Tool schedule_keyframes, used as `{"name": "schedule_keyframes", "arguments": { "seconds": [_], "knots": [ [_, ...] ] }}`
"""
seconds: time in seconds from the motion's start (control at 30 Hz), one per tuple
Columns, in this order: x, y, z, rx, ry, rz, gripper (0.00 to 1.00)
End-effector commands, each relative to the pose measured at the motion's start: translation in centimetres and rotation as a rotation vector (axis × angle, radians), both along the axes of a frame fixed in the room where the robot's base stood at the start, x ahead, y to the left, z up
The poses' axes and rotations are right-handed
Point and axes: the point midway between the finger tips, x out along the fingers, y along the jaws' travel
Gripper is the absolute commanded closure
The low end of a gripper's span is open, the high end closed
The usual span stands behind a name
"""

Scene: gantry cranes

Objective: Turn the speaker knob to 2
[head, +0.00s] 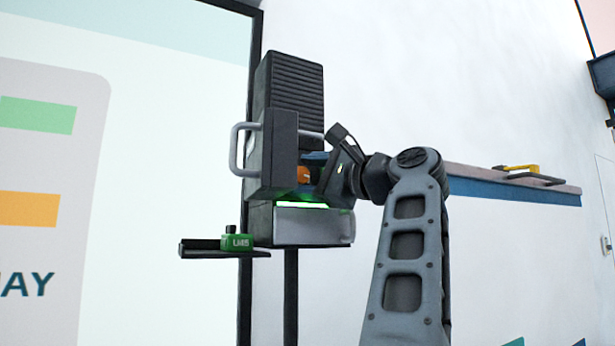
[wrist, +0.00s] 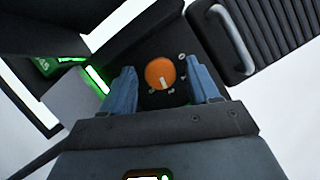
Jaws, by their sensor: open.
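The speaker knob (wrist: 160,73) is a round orange dial with a white pointer mark, set on a dark panel in the wrist view. The pointer aims toward the bottom of that view, and small marks sit around the dial. Any numbers are too small to read. My gripper (wrist: 164,86) is open, with one blue finger on each side of the knob and gaps between. In the head view the knob (head: 304,174) shows as an orange patch inside the dark speaker box (head: 286,85), partly hidden by my gripper (head: 318,168).
A green block marked U45 (head: 237,242) sits on a small ledge (head: 200,249) below left. A wall shelf (head: 470,182) with a yellow tool (head: 520,168) is at right.

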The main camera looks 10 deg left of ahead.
Motion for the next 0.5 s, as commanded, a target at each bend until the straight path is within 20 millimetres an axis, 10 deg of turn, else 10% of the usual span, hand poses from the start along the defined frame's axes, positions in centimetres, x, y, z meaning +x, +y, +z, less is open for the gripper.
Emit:
{"name": "schedule_keyframes", "arguments": {
  "seconds": [0.5],
  "knots": [
    [-2.8, -4.0, -1.0, 0.001, -0.003, -0.001, 0.40]
  ]
}}
